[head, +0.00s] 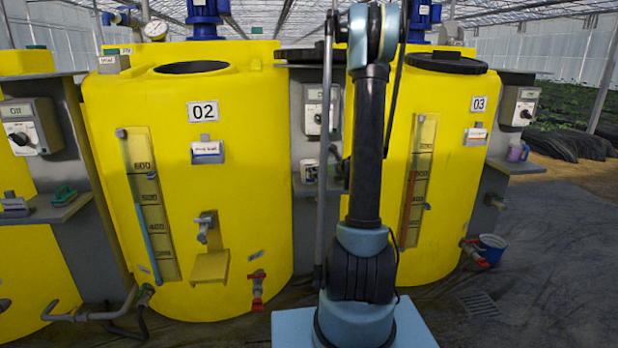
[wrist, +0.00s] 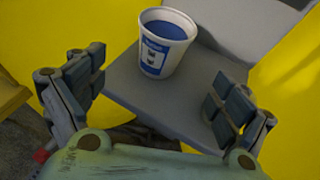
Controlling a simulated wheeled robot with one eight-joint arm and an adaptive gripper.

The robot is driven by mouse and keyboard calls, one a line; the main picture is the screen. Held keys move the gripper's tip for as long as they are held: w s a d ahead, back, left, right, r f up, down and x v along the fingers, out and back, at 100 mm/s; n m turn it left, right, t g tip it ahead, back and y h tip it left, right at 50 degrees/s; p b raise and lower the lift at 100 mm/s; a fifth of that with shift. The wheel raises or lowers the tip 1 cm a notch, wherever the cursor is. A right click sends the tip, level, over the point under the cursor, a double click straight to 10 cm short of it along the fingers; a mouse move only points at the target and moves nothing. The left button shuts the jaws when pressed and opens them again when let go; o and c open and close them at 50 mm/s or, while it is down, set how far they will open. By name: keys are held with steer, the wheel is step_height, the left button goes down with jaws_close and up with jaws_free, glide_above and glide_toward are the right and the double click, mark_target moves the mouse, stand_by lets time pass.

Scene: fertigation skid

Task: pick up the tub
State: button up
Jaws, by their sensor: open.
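The tub (wrist: 167,42) is white with a blue label and blue contents, open at the top. It stands upright on a grey shelf (wrist: 150,98) in the wrist view. In the head view the tub (head: 308,171) shows small on the shelf between tanks 02 and 03, beside my arm. My gripper (wrist: 157,80) is open and empty, with one finger at the left and one at the right of the picture. The tub lies beyond the fingertips, between their lines, and apart from both. In the head view my arm mostly hides the gripper.
Yellow tank 02 (head: 228,120) and yellow tank 03 (head: 436,120) stand on either side of the shelf. A grey control box (head: 321,108) is above it. A purple mug (head: 517,152) is on the right shelf, and a blue bucket (head: 491,249) is on the floor.

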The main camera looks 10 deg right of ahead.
mark_target(309, 173)
steer(key=x, duration=0.8)
steer(key=shift+f+x, duration=0.15)
steer(key=shift+x, duration=1.2)
steer(key=shift+f+x, duration=0.15)
steer(key=shift+x, duration=1.15)
steer(key=shift+s+d, duration=0.1)
steer(key=shift+d, duration=0.05)
steer(key=c, duration=1.5)
